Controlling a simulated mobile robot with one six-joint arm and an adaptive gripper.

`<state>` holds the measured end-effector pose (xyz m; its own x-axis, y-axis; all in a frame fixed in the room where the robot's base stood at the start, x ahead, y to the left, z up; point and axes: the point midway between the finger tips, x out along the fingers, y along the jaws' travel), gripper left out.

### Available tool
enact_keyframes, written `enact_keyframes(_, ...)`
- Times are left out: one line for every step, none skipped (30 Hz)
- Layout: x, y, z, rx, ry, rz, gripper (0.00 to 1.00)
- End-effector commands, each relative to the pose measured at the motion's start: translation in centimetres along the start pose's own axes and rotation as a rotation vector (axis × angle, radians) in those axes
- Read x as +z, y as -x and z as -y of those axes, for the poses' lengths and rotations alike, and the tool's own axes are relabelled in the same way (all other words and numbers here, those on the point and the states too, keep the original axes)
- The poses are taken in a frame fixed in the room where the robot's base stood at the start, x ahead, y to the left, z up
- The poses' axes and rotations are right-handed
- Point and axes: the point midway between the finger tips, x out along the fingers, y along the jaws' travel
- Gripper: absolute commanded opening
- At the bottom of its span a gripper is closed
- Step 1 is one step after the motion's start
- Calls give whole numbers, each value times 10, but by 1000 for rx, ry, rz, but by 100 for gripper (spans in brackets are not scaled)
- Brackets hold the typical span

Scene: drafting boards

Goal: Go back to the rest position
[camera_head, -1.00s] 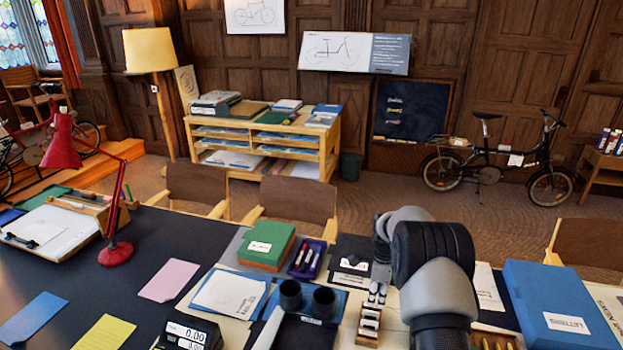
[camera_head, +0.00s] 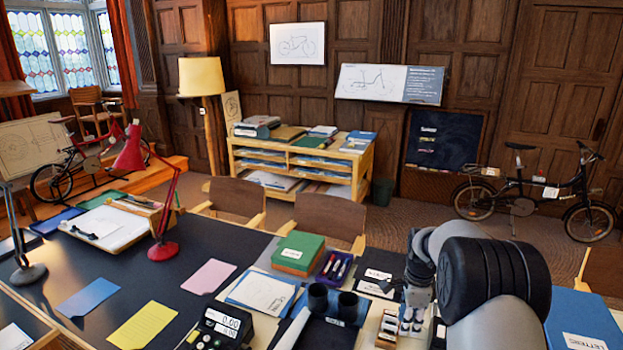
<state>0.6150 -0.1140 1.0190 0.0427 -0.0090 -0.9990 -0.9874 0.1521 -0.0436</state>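My arm shows at the lower right as grey and black links over the table. No object is seen held. The dark table (camera_head: 215,240) lies below, with the links covering part of its right side.
A red lamp (camera_head: 164,250) stands at left. Coloured sheets lie flat; the dark tabletop around them is clear.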

Motion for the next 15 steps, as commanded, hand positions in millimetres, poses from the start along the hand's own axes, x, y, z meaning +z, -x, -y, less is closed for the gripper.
enact_keyframes(3, 18, -4, -14, 40, -1, 28)
enact_keyframes(5, 28, -6, -21, 68, -1, 28)
enact_keyframes(8, 41, -11, -29, 108, -2, 28)
enact_keyframes(11, 51, -15, -36, 142, -3, 28)
enact_keyframes(13, 62, -20, -44, 178, -4, 28)
enact_keyframes(16, 78, -28, -55, 230, -6, 28)
enact_keyframes(19, 91, -35, -65, 273, -8, 28)
enact_keyframes(22, 104, -43, -75, 319, -11, 28)
enact_keyframes(26, 121, -54, -88, 383, -15, 28)
enact_keyframes(29, 132, -64, -97, 431, -18, 28)
enact_keyframes(32, 144, -74, -107, 480, -22, 28)
enact_keyframes(35, 159, -88, -120, 544, -28, 28)
enact_keyframes(37, 169, -98, -130, 593, -33, 28)
enact_keyframes(39, 178, -109, -140, 641, -38, 28)
enact_keyframes(42, 190, -125, -152, 707, -46, 28)
